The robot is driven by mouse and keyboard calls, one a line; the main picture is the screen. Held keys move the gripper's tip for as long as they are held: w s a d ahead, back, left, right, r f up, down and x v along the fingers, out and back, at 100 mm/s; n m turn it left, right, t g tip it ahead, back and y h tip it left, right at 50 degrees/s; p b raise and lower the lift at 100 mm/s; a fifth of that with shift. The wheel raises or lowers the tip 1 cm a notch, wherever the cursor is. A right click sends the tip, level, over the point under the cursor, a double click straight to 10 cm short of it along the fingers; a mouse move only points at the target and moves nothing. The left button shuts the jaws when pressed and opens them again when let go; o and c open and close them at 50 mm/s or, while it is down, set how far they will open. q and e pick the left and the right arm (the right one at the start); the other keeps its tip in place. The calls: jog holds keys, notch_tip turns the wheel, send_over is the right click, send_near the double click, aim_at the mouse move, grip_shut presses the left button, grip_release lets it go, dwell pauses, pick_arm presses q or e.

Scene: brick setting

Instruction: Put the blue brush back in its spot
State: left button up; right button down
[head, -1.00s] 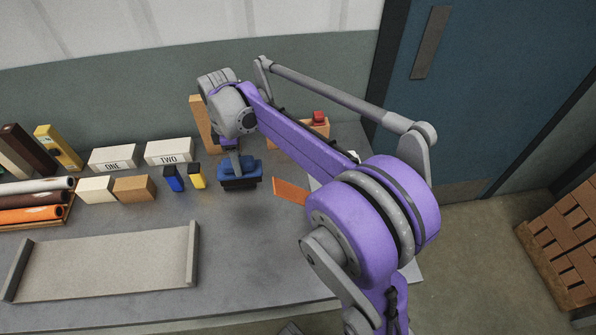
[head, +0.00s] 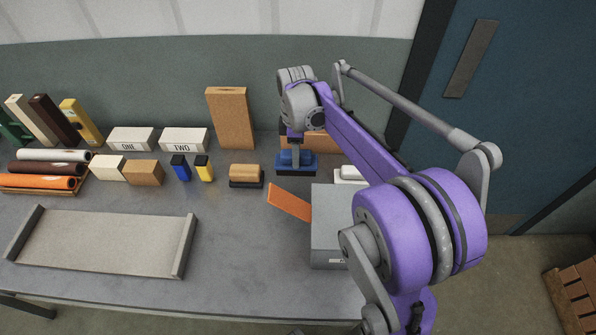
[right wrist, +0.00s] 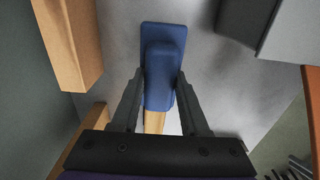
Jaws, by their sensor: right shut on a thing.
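The blue brush (head: 296,161) is in my right gripper (head: 296,146), behind the orange flap and in front of a low wooden box. In the right wrist view my right gripper (right wrist: 160,92) is shut on the blue brush (right wrist: 163,58), one finger on each side. A tan brush with a dark base (head: 246,175) stands to its left. A white brush-like thing (head: 350,173) is to its right, partly hidden by my arm. I cannot tell whether the blue brush touches the table. My left gripper is not in view.
A grey box (head: 328,232) with an orange flap (head: 289,201) stands front right. The low wooden box (head: 322,142) is close behind the brush. An upright wooden block (head: 228,118), blocks and rolls line the back left. A grey tray (head: 110,240) lies front left; table between is clear.

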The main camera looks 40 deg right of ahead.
jog(key=shift+f, duration=2.95)
jog(key=shift+f, duration=0.15)
jog(key=shift+c, duration=2.1)
grip_release()
notch_tip(320, 180, up, 12)
jog(key=shift+r+p, duration=0.2)
jog(key=shift+p, duration=0.15)
